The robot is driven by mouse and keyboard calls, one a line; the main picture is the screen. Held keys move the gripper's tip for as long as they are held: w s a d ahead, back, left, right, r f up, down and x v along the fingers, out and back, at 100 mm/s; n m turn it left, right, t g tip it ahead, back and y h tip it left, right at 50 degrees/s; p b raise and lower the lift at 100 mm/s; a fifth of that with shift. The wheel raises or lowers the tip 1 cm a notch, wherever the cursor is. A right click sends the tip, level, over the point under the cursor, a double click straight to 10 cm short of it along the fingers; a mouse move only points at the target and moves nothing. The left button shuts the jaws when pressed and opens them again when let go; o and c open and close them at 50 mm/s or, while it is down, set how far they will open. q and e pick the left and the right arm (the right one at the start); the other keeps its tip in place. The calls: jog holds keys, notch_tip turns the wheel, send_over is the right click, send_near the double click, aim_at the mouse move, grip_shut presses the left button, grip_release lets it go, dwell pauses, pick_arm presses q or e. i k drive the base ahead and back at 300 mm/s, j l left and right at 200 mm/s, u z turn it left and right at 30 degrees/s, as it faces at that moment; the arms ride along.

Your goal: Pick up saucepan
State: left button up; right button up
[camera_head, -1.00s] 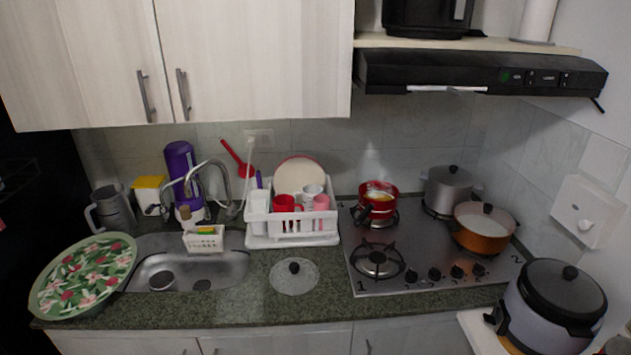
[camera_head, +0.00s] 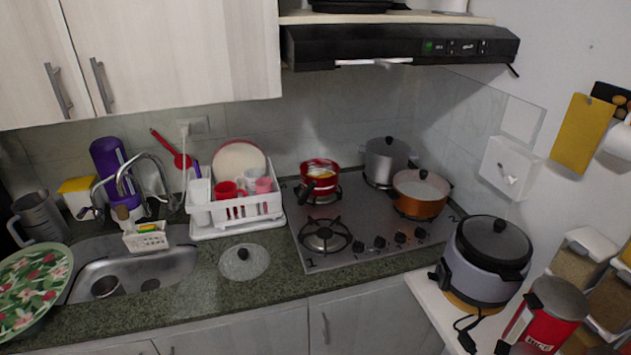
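A small red saucepan (camera_head: 319,178) sits on a back burner of the stove (camera_head: 372,226), with something yellowish inside and a dark handle pointing toward the front left. An orange-brown pot (camera_head: 420,194) with a lid stands to its right on the stove. A grey pot (camera_head: 385,160) with a lid stands behind that one. A glass lid (camera_head: 243,262) with a dark knob lies on the counter left of the stove. Neither of my grippers is in view.
A white dish rack (camera_head: 235,205) with plates and cups stands left of the stove. A rice cooker (camera_head: 487,262) and a red canister (camera_head: 546,318) stand at right. The range hood (camera_head: 400,46) hangs above. The front left burner (camera_head: 325,236) is empty.

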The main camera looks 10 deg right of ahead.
aim_at(325, 184)
jog(key=i+j+u, duration=0.2)
jog(key=i+u, duration=0.15)
jog(key=i+j+u, duration=0.1)
jog(key=i+u, duration=0.3)
